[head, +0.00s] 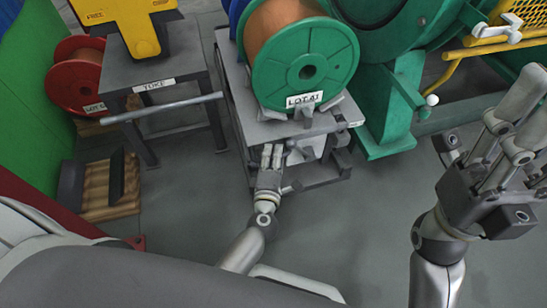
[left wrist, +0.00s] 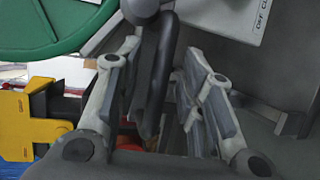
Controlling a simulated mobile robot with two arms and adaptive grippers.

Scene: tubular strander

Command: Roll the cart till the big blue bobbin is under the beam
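A blue flange edge (head: 236,14) shows at the top behind a green-flanged bobbin (head: 308,66) with copper-coloured winding; most of the blue one is hidden. The green bobbin stands on the grey cart (head: 262,130), with a label reading like LOT A1 in front. My left gripper (head: 271,152) is at the cart's front edge, below the bobbin. In the left wrist view its fingers (left wrist: 160,85) stand apart, with a dark bar (left wrist: 152,75) between them and a gap on the right. My right gripper (head: 515,115) is open and empty at the right, away from the cart. I cannot identify the beam.
Left of the cart stands a grey table (head: 180,68) labelled YOKE, bearing a yellow block (head: 128,22) marked FREE. A grey bar (head: 160,107) crosses before it. A red bobbin (head: 75,80) is further left. Green machinery (head: 395,110) stands close right. The floor (head: 345,215) in front is clear.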

